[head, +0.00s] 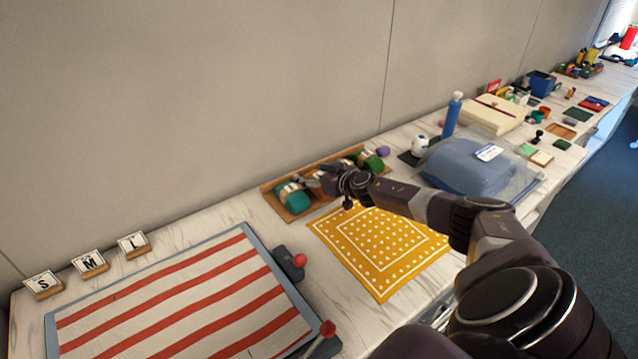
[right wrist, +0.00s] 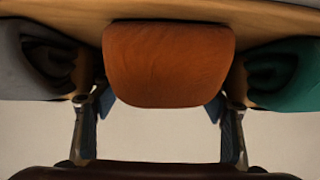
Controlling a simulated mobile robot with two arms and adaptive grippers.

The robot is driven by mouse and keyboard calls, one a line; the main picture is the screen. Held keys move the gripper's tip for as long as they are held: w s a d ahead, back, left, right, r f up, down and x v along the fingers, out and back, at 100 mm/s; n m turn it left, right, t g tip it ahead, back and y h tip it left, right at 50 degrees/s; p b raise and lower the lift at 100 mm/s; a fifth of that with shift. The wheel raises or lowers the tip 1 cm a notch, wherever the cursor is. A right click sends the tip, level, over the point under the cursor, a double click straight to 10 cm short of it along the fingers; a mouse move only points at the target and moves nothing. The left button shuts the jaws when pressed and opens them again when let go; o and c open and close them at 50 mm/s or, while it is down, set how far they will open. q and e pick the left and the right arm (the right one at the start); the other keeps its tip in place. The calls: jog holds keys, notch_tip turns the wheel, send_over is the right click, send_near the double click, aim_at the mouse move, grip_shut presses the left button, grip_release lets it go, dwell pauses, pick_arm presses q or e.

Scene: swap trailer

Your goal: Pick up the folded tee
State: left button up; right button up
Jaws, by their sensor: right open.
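My right gripper (head: 312,184) is over the wooden tray of rolled cloths near the wall. In the right wrist view its two fingers (right wrist: 163,112) are apart, one on each side of an orange folded cloth (right wrist: 168,65); I cannot tell whether they touch it. A grey roll (right wrist: 35,60) lies to its left and a teal roll (right wrist: 285,75) to its right. In the head view the teal roll (head: 293,197) shows, while my gripper hides the orange cloth. A blue folded garment (head: 465,165), apparently in clear wrap with a white label, lies farther right. My left gripper is out of view.
The wooden tray (head: 268,191) stands against the wall. A yellow dotted cloth (head: 378,246) and a red-striped board (head: 180,300) with red-knobbed levers lie in front. Size cards (head: 90,262) stand at left. A blue bottle (head: 452,115) stands behind the blue garment.

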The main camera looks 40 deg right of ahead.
jog(key=shift+c, duration=0.6)
jog(key=c, duration=1.2)
jog(key=shift+r, duration=0.1)
